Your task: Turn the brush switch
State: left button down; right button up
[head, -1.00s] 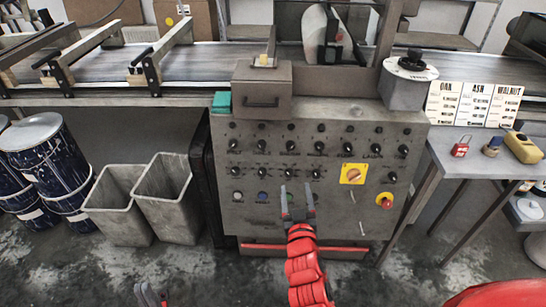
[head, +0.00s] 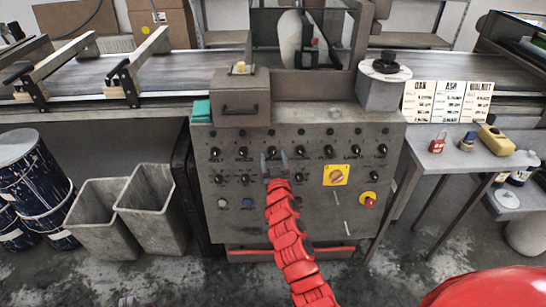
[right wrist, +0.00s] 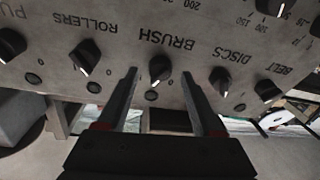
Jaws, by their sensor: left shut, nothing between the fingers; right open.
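The brush switch is a dark round knob (right wrist: 160,68) with a white pointer mark, beside the upside-down label BRUSH in the right wrist view. In the head view it is the third knob (head: 271,152) of the upper row on the grey control panel (head: 285,225). My right gripper (head: 275,158) is open at the panel. In the right wrist view its two fingers (right wrist: 159,75) lie on either side of the brush knob, with a gap showing on each side. My left gripper (head: 130,301) is shut and empty, barely showing at the bottom edge.
In the right wrist view, the rollers knob (right wrist: 84,57) and discs knob (right wrist: 221,80) flank the brush knob. Grey bins (head: 152,215) stand left; a side table (head: 440,160) stands right.

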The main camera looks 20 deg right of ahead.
jog(key=shift+w, duration=0.4)
grip_shut()
